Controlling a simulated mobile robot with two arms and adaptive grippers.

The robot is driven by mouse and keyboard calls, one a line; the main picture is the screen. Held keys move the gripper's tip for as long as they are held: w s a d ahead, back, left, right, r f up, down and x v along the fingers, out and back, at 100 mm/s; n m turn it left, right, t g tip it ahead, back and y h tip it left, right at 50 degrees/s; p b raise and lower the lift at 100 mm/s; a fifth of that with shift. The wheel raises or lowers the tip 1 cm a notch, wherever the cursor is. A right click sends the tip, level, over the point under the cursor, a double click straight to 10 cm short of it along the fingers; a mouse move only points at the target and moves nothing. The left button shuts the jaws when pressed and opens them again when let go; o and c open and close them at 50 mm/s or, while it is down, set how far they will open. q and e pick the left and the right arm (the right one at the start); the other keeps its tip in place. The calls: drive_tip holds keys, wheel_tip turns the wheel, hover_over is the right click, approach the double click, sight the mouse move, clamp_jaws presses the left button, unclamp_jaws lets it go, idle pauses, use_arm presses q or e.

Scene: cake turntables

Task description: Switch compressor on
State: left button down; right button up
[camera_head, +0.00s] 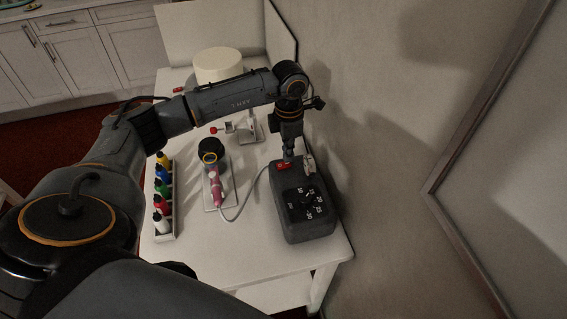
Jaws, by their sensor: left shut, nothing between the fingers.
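The compressor (291,232) is a dark grey box near the front right of the white table, with a black numbered dial on its top. A small red switch (283,166) sits at the far end of its top, beside a pale fitting (309,164). My left arm reaches over the table from the left. My left gripper (288,157) points down, shut and empty, right at the red switch. I cannot tell whether the fingertips touch the switch, and its position is too small to read. My right gripper is not in view.
A pink airbrush (215,188) stands left of the compressor, joined to it by a grey hose (247,200). A rack of coloured bottles (163,195) lines the table's left edge. A white cake (218,63) stands behind my arm. A wall (385,180) rises close on the right.

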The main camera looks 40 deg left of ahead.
use_arm(q)
drive_tip(key=shift+f+b, duration=0.7)
drive_tip(key=shift+f, duration=0.25)
idle(0.3)
drive_tip(key=shift+r+p, duration=0.55)
drive_tip(key=shift+r, duration=0.3)
drive_tip(key=shift+r+p, duration=1.55)
drive_tip(key=shift+r, duration=1.2)
drive_tip(key=shift+s+f, duration=0.1)
drive_tip(key=shift+f, duration=0.05)
